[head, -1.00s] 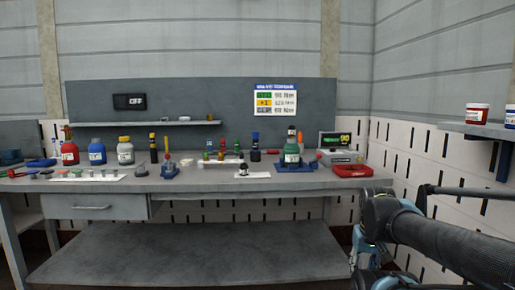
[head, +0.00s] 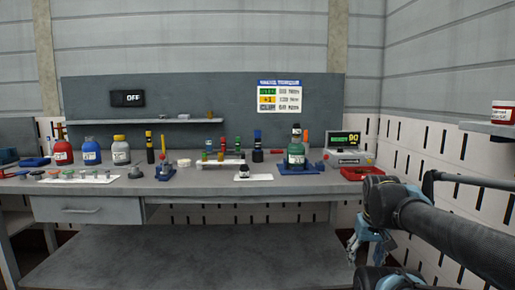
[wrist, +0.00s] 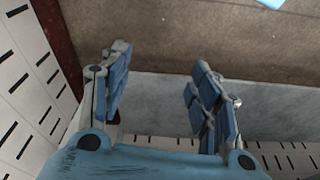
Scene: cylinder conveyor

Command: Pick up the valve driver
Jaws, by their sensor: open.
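Several upright driver-like tools stand on the grey workbench (head: 300,184); I cannot tell which is the valve driver. A black and yellow one (head: 150,148) stands at the left. One with a yellow top (head: 163,145) stands in a blue holder (head: 165,174). Short ones with green and red tops (head: 222,146) stand by a white rack (head: 220,162). A black and blue one (head: 257,147) stands right of it. My gripper (head: 362,248) is low in front of the bench's right end, apart from all tools. In the wrist view my gripper (wrist: 160,75) is open and empty.
Red (head: 63,153), blue (head: 91,153) and white (head: 121,153) bottles stand at the left. A green bottle (head: 296,155) stands on a blue base near a display (head: 349,141) and red tray (head: 358,172). A slotted wall (head: 440,165) and side shelf (head: 487,127) are at the right.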

